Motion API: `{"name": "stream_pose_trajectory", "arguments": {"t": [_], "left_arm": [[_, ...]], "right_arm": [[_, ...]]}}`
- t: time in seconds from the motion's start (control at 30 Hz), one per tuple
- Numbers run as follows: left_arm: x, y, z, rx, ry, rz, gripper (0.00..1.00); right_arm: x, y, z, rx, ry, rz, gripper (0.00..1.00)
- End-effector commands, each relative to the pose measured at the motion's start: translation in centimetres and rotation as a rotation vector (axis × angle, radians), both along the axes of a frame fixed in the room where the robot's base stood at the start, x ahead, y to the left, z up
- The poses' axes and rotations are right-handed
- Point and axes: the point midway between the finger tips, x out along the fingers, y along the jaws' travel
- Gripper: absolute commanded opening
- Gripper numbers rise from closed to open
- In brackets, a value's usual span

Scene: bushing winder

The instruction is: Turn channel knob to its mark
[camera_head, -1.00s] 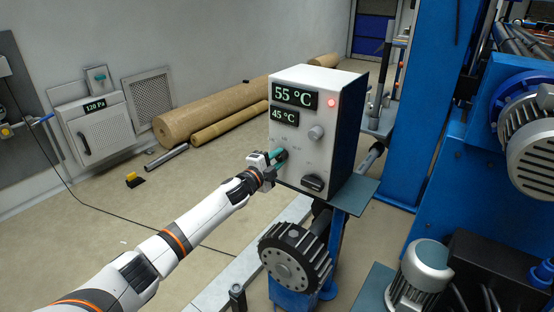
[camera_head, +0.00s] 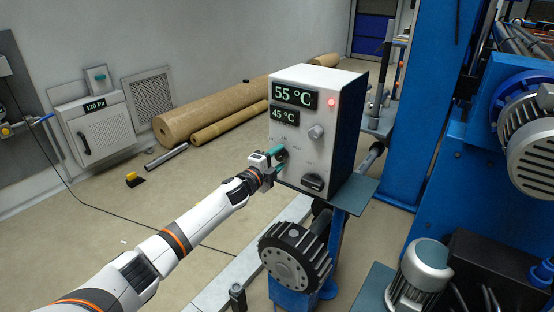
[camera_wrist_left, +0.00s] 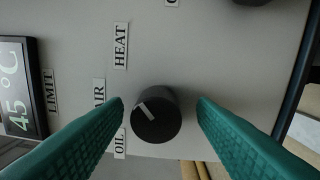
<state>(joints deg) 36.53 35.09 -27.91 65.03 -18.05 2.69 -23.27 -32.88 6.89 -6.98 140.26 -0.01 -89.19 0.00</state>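The black channel knob (camera_wrist_left: 156,114) sits low on the control box's front panel, with a white pointer line aimed to the upper left in the left wrist view. Printed labels HEAT (camera_wrist_left: 121,45), AIR (camera_wrist_left: 99,92) and OIL (camera_wrist_left: 119,142) stand around it, turned sideways. The pointer lies roughly between AIR and HEAT. My left gripper (camera_wrist_left: 161,106) is open, its teal fingers on both sides of the knob with a visible gap to each. In the head view my left gripper (camera_head: 278,159) is at the panel's lower left and partly hides the knob. My right gripper is out of view.
The control box (camera_head: 298,148) also carries 55 °C and 45 °C displays, a red lamp (camera_head: 332,103), a grey knob (camera_head: 316,132) and a black knob (camera_head: 313,182). A finned motor (camera_head: 294,257) stands below. Blue machinery fills the right; open floor lies left.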

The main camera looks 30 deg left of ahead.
Motion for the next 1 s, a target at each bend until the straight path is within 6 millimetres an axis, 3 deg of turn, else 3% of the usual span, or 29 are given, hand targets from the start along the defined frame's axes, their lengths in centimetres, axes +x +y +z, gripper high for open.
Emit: {"name": "stream_pose_trajectory", "arguments": {"t": [0.37,0.7,1.0], "left_arm": [[-0.8,0.2,0.1,-0.002,0.0,0.001,0.52],[-7.2,1.1,-0.1,-0.001,0.002,0.0,0.52],[-11.3,1.7,-0.3,-0.002,0.0,0.0,0.52]], "right_arm": [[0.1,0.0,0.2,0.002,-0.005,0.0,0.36],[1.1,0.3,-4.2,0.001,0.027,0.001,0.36],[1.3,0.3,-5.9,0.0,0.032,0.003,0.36]]}}
